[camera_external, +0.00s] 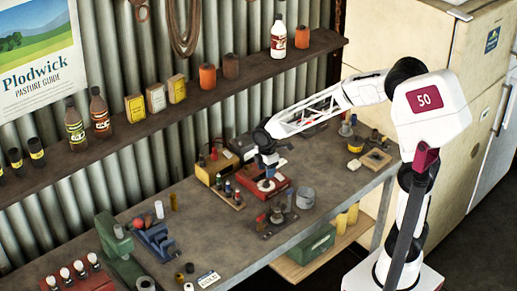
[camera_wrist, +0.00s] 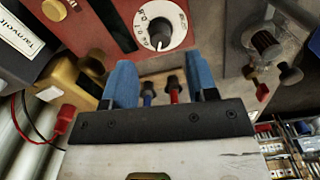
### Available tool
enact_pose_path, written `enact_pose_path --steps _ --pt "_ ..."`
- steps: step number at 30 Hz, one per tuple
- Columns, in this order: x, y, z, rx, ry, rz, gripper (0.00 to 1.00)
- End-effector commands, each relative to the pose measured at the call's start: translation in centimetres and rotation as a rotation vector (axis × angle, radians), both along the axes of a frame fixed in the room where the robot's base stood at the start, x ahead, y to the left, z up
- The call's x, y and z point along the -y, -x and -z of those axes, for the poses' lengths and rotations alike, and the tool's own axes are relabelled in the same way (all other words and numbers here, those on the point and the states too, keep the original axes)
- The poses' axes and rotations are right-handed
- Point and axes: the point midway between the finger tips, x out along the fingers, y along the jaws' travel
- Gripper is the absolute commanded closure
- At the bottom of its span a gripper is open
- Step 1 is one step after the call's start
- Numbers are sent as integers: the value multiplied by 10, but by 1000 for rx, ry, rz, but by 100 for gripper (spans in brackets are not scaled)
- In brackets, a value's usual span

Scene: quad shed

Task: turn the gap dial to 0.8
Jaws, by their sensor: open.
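The gap dial is a round white dial (camera_wrist: 161,14) with dark marks on the face of a red box (camera_wrist: 92,22), seen in the wrist view. A dark knob (camera_wrist: 160,32) sits in its middle, with a light line toward the bottom of the picture. The marks are partly too small to read. My gripper (camera_wrist: 160,78) has two blue fingers spread apart, with nothing between them. The dial lies just beyond the fingertips. In the external view my gripper (camera_external: 268,161) is over the red box (camera_external: 276,190) on the bench, and partly hides it.
A yellow box (camera_external: 213,171) stands left of the red box, with a dark box (camera_external: 243,148) behind. A rack of small tools (camera_external: 229,194) lies in front-left. A metal fixture (camera_external: 277,217) and a grey can (camera_external: 305,197) stand in front.

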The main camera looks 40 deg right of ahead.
Motion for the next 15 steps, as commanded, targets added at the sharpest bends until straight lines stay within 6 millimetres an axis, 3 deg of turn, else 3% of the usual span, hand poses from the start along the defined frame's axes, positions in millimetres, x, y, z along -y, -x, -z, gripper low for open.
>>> enact_pose_path --steps 9,15 --pt "0 0 39 -1 1 0 47" --pt "0 0 54 -1 0 0 47"
